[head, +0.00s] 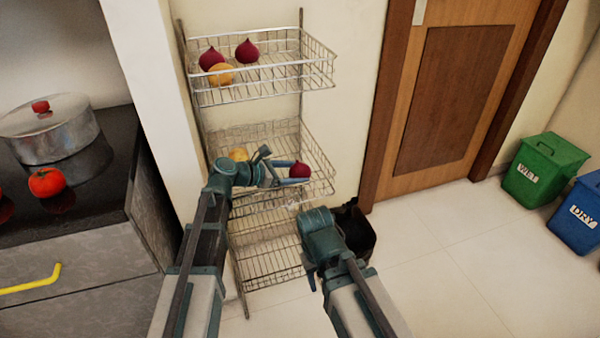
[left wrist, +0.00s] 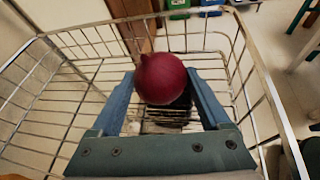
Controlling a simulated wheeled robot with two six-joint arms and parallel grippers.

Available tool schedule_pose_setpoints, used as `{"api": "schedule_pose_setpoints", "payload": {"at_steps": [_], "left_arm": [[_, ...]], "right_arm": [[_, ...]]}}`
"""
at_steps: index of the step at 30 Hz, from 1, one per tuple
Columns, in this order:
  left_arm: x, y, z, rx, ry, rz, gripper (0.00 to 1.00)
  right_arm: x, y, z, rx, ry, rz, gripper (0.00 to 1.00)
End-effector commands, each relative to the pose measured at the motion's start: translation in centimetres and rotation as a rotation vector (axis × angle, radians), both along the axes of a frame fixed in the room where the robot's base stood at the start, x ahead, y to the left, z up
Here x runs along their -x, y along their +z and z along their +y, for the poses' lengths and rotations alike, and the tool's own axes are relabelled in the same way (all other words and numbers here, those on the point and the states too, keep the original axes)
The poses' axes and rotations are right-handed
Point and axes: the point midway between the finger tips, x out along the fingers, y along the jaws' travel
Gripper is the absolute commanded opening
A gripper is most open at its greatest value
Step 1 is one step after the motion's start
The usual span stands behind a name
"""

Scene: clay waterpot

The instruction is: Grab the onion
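A dark red onion (head: 299,170) sits in the middle basket of the wire rack, near its right front. In the left wrist view the onion (left wrist: 162,78) is between the two blue fingertips, with its pointed tip toward the upper left. My left gripper (head: 287,166) is open inside that basket, its fingers spread on either side of the onion. No firm grip shows. Two more red onions (head: 247,51) (head: 211,58) lie in the top basket. My right arm's end (head: 310,275) is low in front of the rack; its fingers cannot be made out.
Yellow-brown round items lie in the top basket (head: 221,74) and middle basket (head: 238,154). Wire sides (head: 322,160) surround my left gripper. A dark object (head: 355,232) is partly hidden behind my right arm. The counter (head: 105,205) is at left; bins (head: 543,168) stand right.

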Motion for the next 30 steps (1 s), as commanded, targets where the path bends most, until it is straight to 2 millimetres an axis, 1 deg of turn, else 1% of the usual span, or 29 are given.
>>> {"api": "schedule_pose_setpoints", "payload": {"at_steps": [1, 5, 6, 7, 14, 20, 26, 30], "left_arm": [[0.0, 0.0, 0.0, 0.000, 0.000, 0.000, 0.53], [0.0, 0.0, 0.0, 0.000, 0.000, 0.000, 0.30], [0.0, 0.0, 0.0, 0.000, 0.000, 0.000, 0.23], [0.0, 0.0, 0.0, 0.000, 0.000, 0.000, 0.19], [0.0, 0.1, 0.0, 0.000, 0.000, 0.000, 0.18], [0.0, 0.9, 0.0, 0.001, 0.000, 0.000, 0.18], [0.0, 3.0, 0.0, 0.001, 0.000, 0.000, 0.18], [0.0, 5.1, 0.0, 0.001, 0.000, 0.000, 0.18]], "right_arm": [[0.0, 0.0, 0.0, 0.000, 0.000, 0.000, 0.50], [0.0, 0.0, 0.0, 0.000, 0.000, 0.000, 0.50], [0.0, 0.0, 0.0, 0.000, 0.000, 0.000, 0.50], [0.0, 0.0, 0.0, 0.000, 0.000, 0.000, 0.50], [0.0, 0.1, 0.0, 0.000, 0.000, 0.000, 0.50], [0.0, 0.9, 0.0, 0.001, -0.001, 0.000, 0.50], [0.0, 3.0, -0.1, 0.004, -0.005, 0.000, 0.50], [0.0, 5.1, -0.1, 0.006, -0.009, 0.000, 0.50]]}}
